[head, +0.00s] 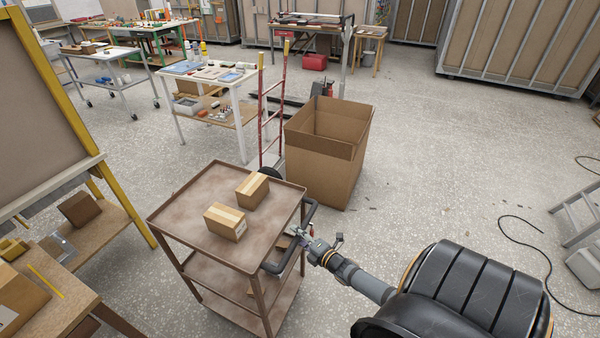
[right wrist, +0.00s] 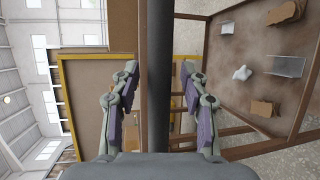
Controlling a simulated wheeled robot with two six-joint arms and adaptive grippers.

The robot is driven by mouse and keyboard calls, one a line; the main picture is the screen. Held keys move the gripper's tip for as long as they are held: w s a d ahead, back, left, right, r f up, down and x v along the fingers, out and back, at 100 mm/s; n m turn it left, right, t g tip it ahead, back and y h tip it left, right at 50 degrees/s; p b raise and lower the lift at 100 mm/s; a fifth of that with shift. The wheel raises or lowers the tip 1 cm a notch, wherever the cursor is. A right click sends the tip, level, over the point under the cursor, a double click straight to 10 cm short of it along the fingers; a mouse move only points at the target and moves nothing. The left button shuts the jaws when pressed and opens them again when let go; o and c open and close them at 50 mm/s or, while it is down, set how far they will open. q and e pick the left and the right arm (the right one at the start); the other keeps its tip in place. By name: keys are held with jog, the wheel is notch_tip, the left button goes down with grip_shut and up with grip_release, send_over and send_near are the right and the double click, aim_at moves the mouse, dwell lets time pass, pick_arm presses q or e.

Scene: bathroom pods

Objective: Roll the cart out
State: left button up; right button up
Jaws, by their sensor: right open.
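The brown metal cart (head: 240,250) stands on the floor in the lower middle of the head view. Two small cardboard boxes (head: 252,188) (head: 225,222) sit on its top tray. Its dark handle (head: 283,262) sticks out on the right side. My right gripper (head: 300,238) is at the handle. In the right wrist view the dark handle bar (right wrist: 160,60) runs between the two open fingers of my right gripper (right wrist: 158,90), with gaps on both sides. A lower cart shelf shows partly in the head view. My left gripper is not in view.
A large open cardboard box (head: 325,160) stands just behind the cart, beside a red hand truck (head: 272,115). A workbench (head: 75,235) and yellow frame (head: 60,90) are at left. The floor at right is mostly clear, with a black cable (head: 525,225) and step ladder (head: 580,215).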

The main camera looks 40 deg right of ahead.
jog(key=s+r, duration=0.2)
jog(key=s, duration=0.9)
jog(key=shift+s, duration=0.4)
jog(key=s+f+m+g+h+b, duration=0.1)
jog(key=s+f+m+g, duration=0.3)
jog(key=f, duration=0.6)
jog(key=s+f+m+g+h+b, duration=0.15)
jog(key=s+f+m, duration=0.35)
jog(key=f, duration=0.6)
jog(key=s+a+f+m+g+y, duration=0.1)
jog(key=s+a+f+m+g, duration=0.3)
jog(key=s, duration=0.5)
jog(key=s+a+f+m+g+b, duration=0.1)
jog(key=s+a+f+m+g, duration=0.4)
jog(key=s+a+f, duration=0.4)
notch_tip(320, 180, down, 3)
jog(key=shift+r+m+y, duration=0.2)
jog(key=shift+m+y, duration=0.1)
jog(key=shift+y, duration=0.05)
